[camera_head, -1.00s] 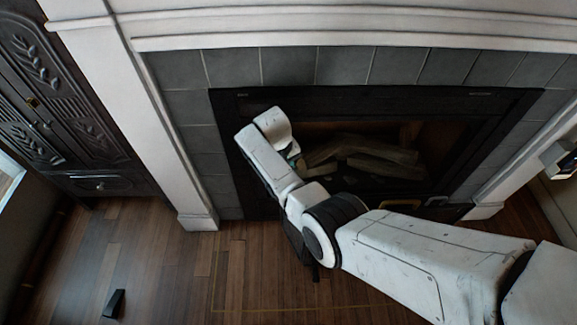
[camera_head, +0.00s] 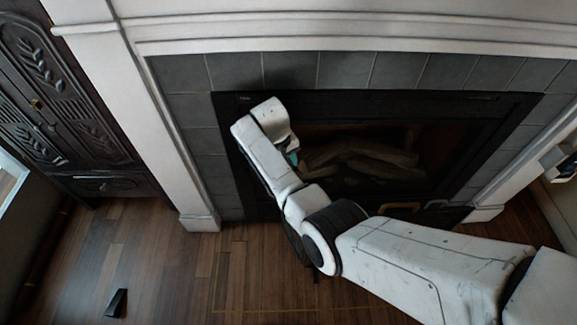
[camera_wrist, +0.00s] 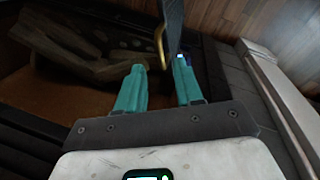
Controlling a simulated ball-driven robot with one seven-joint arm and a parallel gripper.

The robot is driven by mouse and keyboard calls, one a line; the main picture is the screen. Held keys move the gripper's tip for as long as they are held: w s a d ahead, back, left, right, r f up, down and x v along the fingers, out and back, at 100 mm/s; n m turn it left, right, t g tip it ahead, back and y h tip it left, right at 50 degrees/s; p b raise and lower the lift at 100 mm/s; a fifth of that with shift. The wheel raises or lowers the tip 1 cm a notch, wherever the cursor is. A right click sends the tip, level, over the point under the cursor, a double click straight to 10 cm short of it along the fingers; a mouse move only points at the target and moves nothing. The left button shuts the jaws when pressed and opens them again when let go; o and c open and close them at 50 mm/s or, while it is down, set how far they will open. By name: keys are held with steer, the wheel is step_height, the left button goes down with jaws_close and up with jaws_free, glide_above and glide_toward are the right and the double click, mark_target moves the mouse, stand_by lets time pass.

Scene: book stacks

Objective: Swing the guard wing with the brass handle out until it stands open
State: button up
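In the wrist view, my gripper (camera_wrist: 159,68) is open, with two teal fingers apart. A dark panel, seen nearly edge-on and apparently the guard wing (camera_wrist: 172,18), reaches in from the top. Its curved brass handle (camera_wrist: 159,46) shows just beyond the fingertips, in line with the gap between them. I cannot tell whether a finger touches it. In the head view, only a bit of teal finger shows at my gripper (camera_head: 292,157), in front of the fireplace's left part; my arm hides the rest. A yellowish loop (camera_head: 400,207) shows low at the fireplace opening.
The black fireplace frame (camera_head: 370,103) surrounds stacked logs (camera_head: 375,150). A white pillar (camera_head: 160,130) and a dark carved cabinet (camera_head: 70,120) stand to the left. A small black wedge (camera_head: 116,303) lies on the wooden floor, which is otherwise clear at the front left.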

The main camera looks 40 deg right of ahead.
step_height(320, 180, up, 6)
steer(key=a, duration=0.1)
steer(key=shift+w+p, duration=0.15)
steer(key=shift+p, duration=0.15)
steer(key=shift+a+r, duration=0.1)
steer(key=s+a+f, duration=0.1)
steer(key=s+f, duration=0.2)
steer(key=s, duration=0.5)
steer(key=s+f, duration=0.3)
steer(key=s, duration=0.5)
steer(key=s+a+r+n+y, duration=0.1)
steer(key=s+a+r, duration=0.1)
steer(key=s, duration=0.7)
steer(key=s+a+r+n+t+y, duration=0.1)
steer(key=s+a+r, duration=0.1)
steer(key=s, duration=0.8)
steer(key=shift+s+a+r+p, duration=0.2)
steer(key=shift+a+r+p, duration=0.2)
steer(key=shift+a, duration=0.4)
